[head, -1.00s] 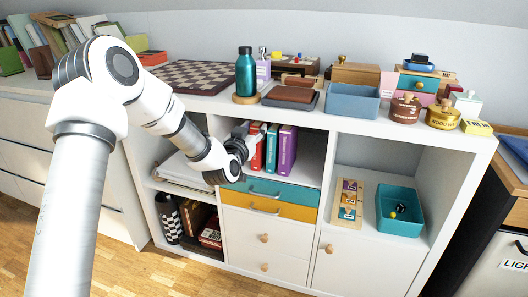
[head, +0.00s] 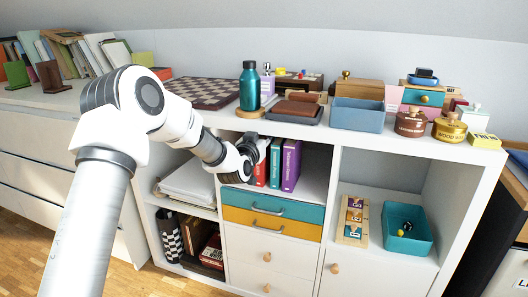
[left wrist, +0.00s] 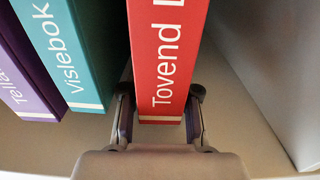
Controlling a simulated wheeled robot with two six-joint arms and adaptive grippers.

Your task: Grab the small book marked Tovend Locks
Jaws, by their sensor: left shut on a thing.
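The red book (left wrist: 165,60) has white lettering reading "Tovend" with the rest cut off at the top of the left wrist view. It stands upright in the shelf's upper middle compartment, and its spine shows in the head view (head: 262,172). My left gripper (left wrist: 161,97) has one finger on each side of this spine and is shut on it. In the head view the left gripper (head: 256,150) partly covers the book's upper part. My right gripper is in neither view.
A teal book (left wrist: 75,50) and a purple book (left wrist: 22,75) stand beside the red one. A grey-white compartment wall (left wrist: 275,70) is on its other side. Below are teal (head: 270,207) and yellow drawers. A teal bottle (head: 250,85) stands on the shelf top above.

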